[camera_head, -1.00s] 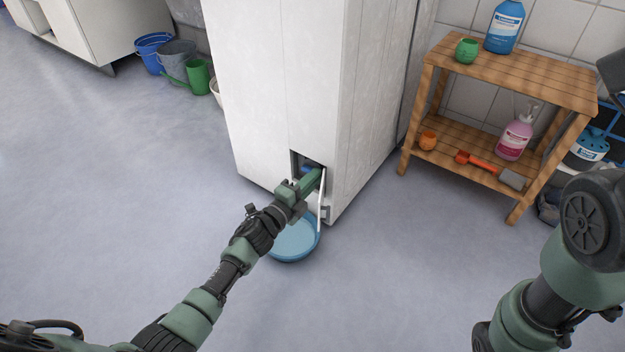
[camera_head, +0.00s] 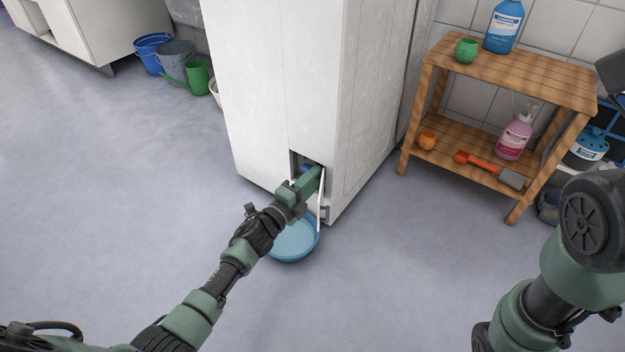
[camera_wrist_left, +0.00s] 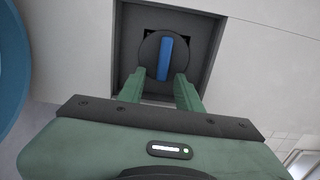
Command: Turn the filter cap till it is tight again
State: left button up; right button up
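The filter cap (camera_wrist_left: 149,54) is a dark round disc with an upright blue grip bar (camera_wrist_left: 166,58), set in a square recess in the white machine (camera_head: 265,90). In the head view only a bit of blue (camera_head: 307,168) shows in the recess, beside my fingers. My left gripper (camera_wrist_left: 160,82) is open, its two green fingers apart to either side of the bar's lower end, with gaps between. I cannot tell how deep they reach. In the head view the left gripper (camera_head: 317,176) points into the recess. My right arm shows at the right; its gripper does not.
A small white flap (camera_head: 321,200) stands open at the recess's right side. A blue basin (camera_head: 294,243) lies on the floor below. A wooden shelf (camera_head: 480,144) with bottles stands right; buckets (camera_head: 153,51) stand back left. Floor at front is clear.

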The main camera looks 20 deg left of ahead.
pick_arm(q)
jog(key=p+v, duration=0.4)
jog(key=v, duration=0.4)
jog(key=shift+w, duration=0.1)
dwell(0.3)
